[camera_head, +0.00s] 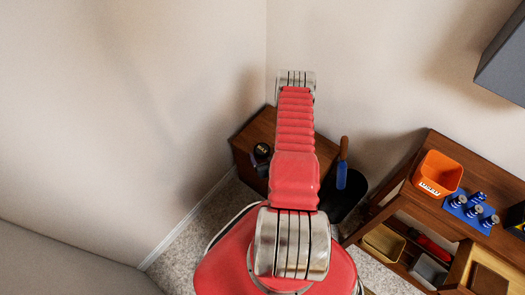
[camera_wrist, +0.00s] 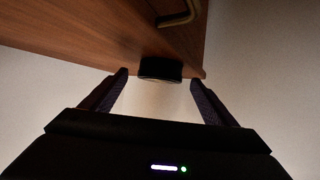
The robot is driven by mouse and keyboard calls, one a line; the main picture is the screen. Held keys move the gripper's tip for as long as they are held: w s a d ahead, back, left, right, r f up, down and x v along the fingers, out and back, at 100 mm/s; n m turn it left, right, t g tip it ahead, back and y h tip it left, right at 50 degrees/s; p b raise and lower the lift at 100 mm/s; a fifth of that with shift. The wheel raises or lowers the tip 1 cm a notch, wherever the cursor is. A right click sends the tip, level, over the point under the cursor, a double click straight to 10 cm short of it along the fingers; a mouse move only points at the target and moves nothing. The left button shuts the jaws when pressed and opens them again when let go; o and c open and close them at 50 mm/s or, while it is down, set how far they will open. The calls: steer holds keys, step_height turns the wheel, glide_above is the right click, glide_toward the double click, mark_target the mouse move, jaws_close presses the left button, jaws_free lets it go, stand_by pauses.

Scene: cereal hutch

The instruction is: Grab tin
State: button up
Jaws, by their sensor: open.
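A dark, round, low object that looks like the tin (camera_wrist: 160,68) shows in the wrist view near the edge of a brown wooden surface (camera_wrist: 95,25). My gripper (camera_wrist: 158,84) is open, with one finger on each side of the tin in the picture. I cannot tell how far the tin is from the fingertips. In the head view a small black tin with a yellowish mark (camera_head: 262,149) sits on the wooden cabinet (camera_head: 245,139), just left of my red arm. My arm hides much of the cabinet there, and my gripper cannot be made out clearly.
A brass-coloured handle (camera_wrist: 180,14) shows in the wrist view. Walls stand close behind the cabinet.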

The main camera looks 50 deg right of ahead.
mark_target(262, 151)
steer(key=shift+x, duration=1.2)
steer(key=shift+c, duration=0.7)
steer(key=c, duration=1)
